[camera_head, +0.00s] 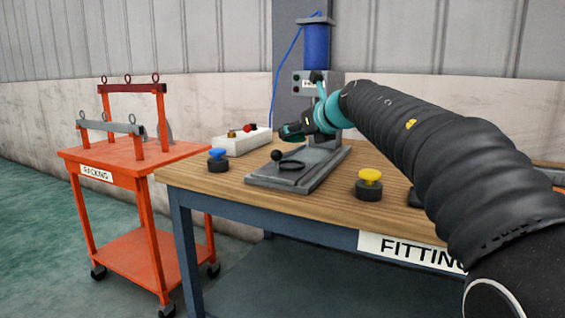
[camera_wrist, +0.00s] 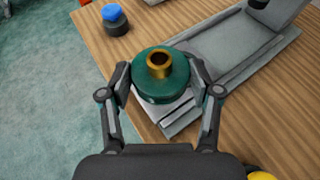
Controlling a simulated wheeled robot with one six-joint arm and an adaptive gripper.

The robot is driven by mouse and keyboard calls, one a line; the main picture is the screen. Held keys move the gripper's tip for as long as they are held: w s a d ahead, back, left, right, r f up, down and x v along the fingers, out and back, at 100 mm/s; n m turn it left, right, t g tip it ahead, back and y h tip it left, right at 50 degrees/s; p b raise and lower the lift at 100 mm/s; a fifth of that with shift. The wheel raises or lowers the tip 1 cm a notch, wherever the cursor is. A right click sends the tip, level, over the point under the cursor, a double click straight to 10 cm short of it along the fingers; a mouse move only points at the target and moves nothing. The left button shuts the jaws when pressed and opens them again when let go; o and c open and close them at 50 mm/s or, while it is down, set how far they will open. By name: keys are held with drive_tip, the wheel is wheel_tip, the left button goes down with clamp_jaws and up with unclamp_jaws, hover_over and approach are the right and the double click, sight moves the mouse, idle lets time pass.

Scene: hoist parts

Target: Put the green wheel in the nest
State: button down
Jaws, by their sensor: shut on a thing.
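The green wheel (camera_wrist: 160,77), with a brass hub standing up in its middle, is between the two fingers of my gripper (camera_wrist: 165,85) in the wrist view. The gripper is shut on its rim. In the head view my gripper (camera_head: 308,128) holds the wheel (camera_head: 291,131) in the air above the grey base plate (camera_head: 318,172) of the press. A dark round ring (camera_head: 292,165), perhaps the nest, lies on that plate, beside a black ball (camera_head: 276,155). In the wrist view the wheel covers part of the plate, and I cannot make out the ring there.
A blue-topped knob (camera_head: 217,158) stands left of the plate and a yellow-topped knob (camera_head: 369,183) to its right. A white tray (camera_head: 243,141) with small parts lies behind. The press column (camera_head: 316,82) rises at the back. An orange cart (camera_head: 130,158) stands left of the table.

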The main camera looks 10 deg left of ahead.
drive_tip(key=w+f, duration=0.1)
drive_tip(key=w, duration=0.2)
drive_tip(key=w+a+f, duration=0.1)
drive_tip(key=w+f, duration=0.3)
drive_tip(key=w, duration=0.1)
drive_tip(key=shift+w+a, duration=0.3)
drive_tip(key=shift+w, duration=0.05)
drive_tip(key=shift+f+b, duration=1)
drive_tip(key=shift+f, duration=1.15)
drive_tip(key=c, duration=0.6)
unclamp_jaws()
drive_tip(key=shift+f, duration=0.1)
drive_tip(key=shift+o, duration=0.4)
drive_tip(key=v, duration=1.2)
drive_tip(key=shift+d, duration=0.1)
